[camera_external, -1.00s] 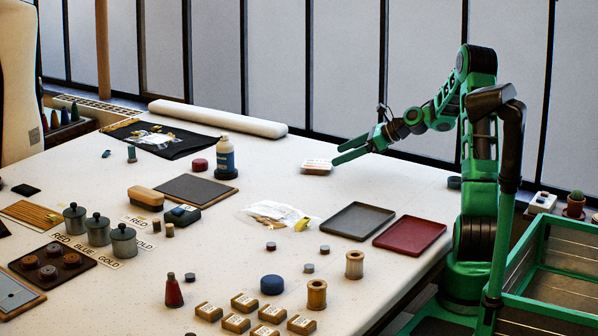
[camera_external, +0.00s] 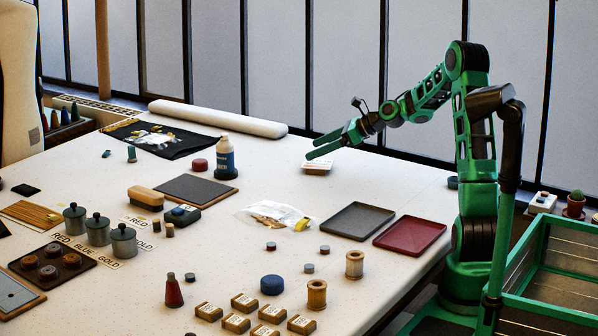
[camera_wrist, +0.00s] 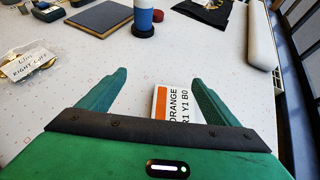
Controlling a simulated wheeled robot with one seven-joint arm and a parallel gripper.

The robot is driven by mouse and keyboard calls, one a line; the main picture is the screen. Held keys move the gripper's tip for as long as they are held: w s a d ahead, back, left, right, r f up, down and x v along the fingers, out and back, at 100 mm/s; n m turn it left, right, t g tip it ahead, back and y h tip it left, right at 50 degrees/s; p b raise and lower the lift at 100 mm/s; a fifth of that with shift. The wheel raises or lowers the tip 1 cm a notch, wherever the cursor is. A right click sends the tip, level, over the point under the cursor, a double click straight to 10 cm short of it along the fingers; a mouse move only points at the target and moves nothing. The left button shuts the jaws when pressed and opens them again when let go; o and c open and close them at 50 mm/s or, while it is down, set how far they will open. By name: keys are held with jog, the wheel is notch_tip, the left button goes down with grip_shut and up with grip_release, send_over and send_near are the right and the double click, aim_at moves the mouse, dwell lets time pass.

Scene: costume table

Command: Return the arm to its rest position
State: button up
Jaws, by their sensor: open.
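My gripper (camera_external: 313,147) is open and empty above the far right part of the table in the external view. Its two green fingers point left, and my arm is stretched out from the right. In the wrist view my gripper (camera_wrist: 160,88) shows its fingers spread wide. A white card block with an orange stripe, reading "ORANGE R1 Y1 B0" (camera_wrist: 174,104), lies below and between the fingers, partly hidden by the gripper body. It also shows in the external view just under the fingers as a small white-topped block (camera_external: 317,170).
A bottle (camera_external: 225,157) stands left of the gripper. A white roll (camera_external: 217,118) lies along the back edge. A clear bag (camera_external: 272,215), a grey tray (camera_external: 357,221) and a red tray (camera_external: 410,233) lie nearer the front. Windows stand behind the table.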

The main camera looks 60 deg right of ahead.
jog(key=a+r+n+g+y, duration=0.1)
jog(key=a+r+n+y, duration=0.1)
jog(key=a, duration=1.3)
jog(key=a+r+n+g+y, duration=0.2)
jog(key=a+r+n, duration=0.1)
jog(key=a, duration=1.2)
jog(key=s+a+n+g+y, duration=0.1)
jog(key=s+a, duration=0.3)
jog(key=a, duration=0.7)
jog(key=s+a+n+g+y, duration=0.1)
jog(key=s+a+n+g, duration=0.2)
jog(key=a, duration=0.9)
jog(key=shift+s+a+f+n+y, duration=0.3)
jog(key=shift+s+y, duration=0.1)
jog(key=shift+s, duration=0.65)
jog(key=shift+d+r, duration=0.1)
